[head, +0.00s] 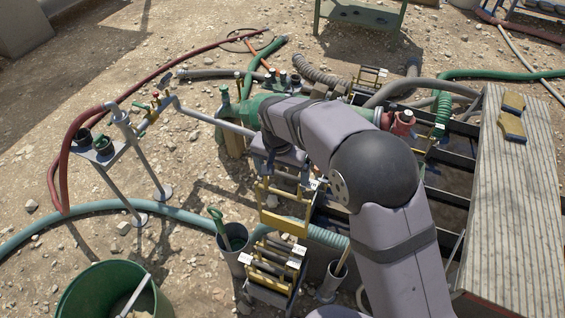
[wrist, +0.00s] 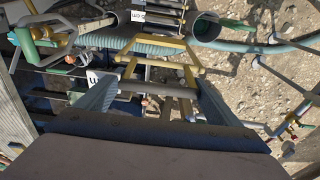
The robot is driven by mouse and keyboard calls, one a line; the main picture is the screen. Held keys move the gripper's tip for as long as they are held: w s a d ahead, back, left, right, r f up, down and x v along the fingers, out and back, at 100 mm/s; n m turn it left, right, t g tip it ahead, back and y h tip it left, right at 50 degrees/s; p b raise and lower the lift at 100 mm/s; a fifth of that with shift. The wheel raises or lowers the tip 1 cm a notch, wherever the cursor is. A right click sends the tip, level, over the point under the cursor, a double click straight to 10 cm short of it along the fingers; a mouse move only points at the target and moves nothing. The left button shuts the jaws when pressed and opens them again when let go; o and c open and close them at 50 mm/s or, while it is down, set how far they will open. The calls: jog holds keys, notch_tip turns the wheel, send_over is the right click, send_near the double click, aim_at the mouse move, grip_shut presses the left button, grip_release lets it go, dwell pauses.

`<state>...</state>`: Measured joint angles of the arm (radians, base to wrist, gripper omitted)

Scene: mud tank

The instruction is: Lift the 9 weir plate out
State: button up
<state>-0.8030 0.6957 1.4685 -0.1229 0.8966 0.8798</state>
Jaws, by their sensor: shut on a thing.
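My gripper (wrist: 157,84) reaches down over the tank's near left end in the head view (head: 284,178). Its two fingers are shut on a yellow-framed piece (wrist: 165,64) with crossbars, which looks like a weir plate. The frame also shows below my gripper in the head view (head: 284,222). I cannot read a 9 on it. A white label (wrist: 93,78) lies beside the left finger, and I cannot tell which plate it belongs to. The lower part of the held piece and its contact with the slot are hidden.
A rack (head: 272,268) with several yellow-ended plates and white labels stands just in front. Grey buckets (head: 232,250) flank it. A striped plank deck (head: 516,205) covers the right side. Hoses and a valve stand (head: 105,150) are at left, with a green tub (head: 112,292) below.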

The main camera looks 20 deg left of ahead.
jog(key=shift+s+d+r+p, duration=0.2)
jog(key=shift+r+p, duration=0.45)
jog(key=shift+p, duration=1.4)
jog(key=shift+s+d+r+p, duration=0.15)
jog(key=shift+r+p, duration=0.45)
jog(key=shift+p, duration=1.4)
jog(key=shift+s+p, duration=0.1)
jog(key=shift+p, duration=0.45)
jog(key=shift+s+d+f+p, duration=0.1)
jog(key=shift+s+d+p, duration=0.05)
jog(key=shift+p, duration=0.55)
